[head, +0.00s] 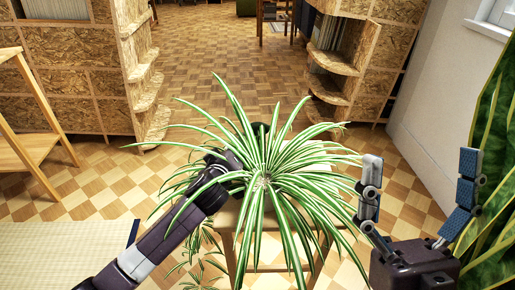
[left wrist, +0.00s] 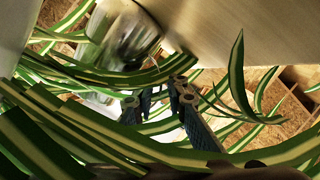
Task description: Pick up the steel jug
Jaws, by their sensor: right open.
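The steel jug (left wrist: 128,36) shows as a shiny, rounded metal body at the upper left of the left wrist view, partly behind leaves. In the head view I cannot make it out behind the spider plant (head: 264,182). My left arm reaches into the plant from the left. Its gripper (left wrist: 161,93) is among the leaves, below and right of the jug in the left wrist view; leaves cross its fingers and I cannot tell its opening. My right gripper (head: 420,164) is open and empty, right of the plant.
The plant stands on a small wooden stool (head: 228,218), its long leaves spreading all round. A wooden chair (head: 35,145) stands left and a pale mat (head: 60,255) lies at lower left. Chipboard shelves (head: 75,75) flank the open floor behind. A tall leafy plant (head: 492,150) is far right.

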